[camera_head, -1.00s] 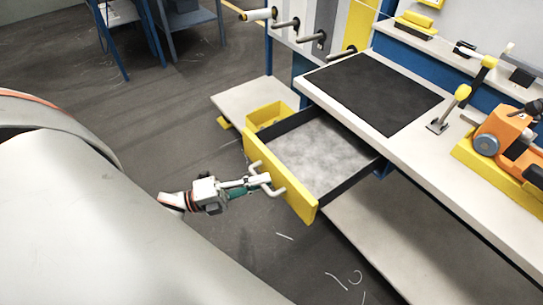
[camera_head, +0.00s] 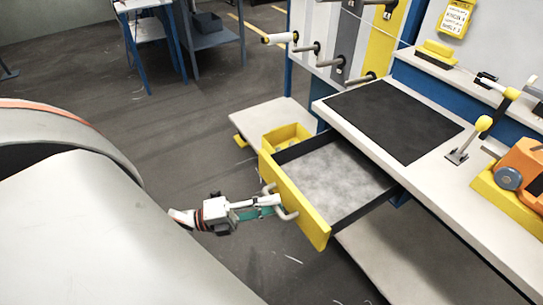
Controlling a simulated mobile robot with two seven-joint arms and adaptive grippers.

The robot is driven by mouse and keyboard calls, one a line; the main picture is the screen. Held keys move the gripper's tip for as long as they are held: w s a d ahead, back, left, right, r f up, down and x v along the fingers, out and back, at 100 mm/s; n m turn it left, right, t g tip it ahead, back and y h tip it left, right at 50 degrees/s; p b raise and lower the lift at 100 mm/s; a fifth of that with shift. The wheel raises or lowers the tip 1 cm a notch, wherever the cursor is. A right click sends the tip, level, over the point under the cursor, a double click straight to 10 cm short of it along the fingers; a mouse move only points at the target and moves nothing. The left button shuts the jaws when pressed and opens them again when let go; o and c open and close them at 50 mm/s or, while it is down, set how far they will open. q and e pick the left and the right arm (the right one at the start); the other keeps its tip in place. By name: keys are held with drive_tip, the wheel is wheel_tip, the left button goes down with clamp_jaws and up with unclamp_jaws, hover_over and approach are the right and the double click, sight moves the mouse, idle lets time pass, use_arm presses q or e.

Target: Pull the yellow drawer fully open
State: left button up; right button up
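The yellow drawer (camera_head: 295,207) stands pulled well out from under the bench top. Its yellow front faces left, and its grey bottom and dark side walls show. The inside looks empty. A grey U-shaped handle (camera_head: 291,215) sticks out from the front. My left gripper (camera_head: 276,205) is at this handle, coming from the left, with its fingers closed about the bar. The fingertips are small and partly overlap the handle. My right gripper is not in view.
The bench top with a black mat (camera_head: 393,118) lies above the drawer's right end. A yellow bin (camera_head: 282,139) stands on a low shelf behind the drawer. An orange machine (camera_head: 523,168) is at the right. Open floor lies left of and below the drawer.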

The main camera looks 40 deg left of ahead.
use_arm(q)
drive_tip(key=v, duration=1.1)
drive_tip(key=shift+s+a, duration=0.2)
drive_tip(key=shift+s, duration=0.1)
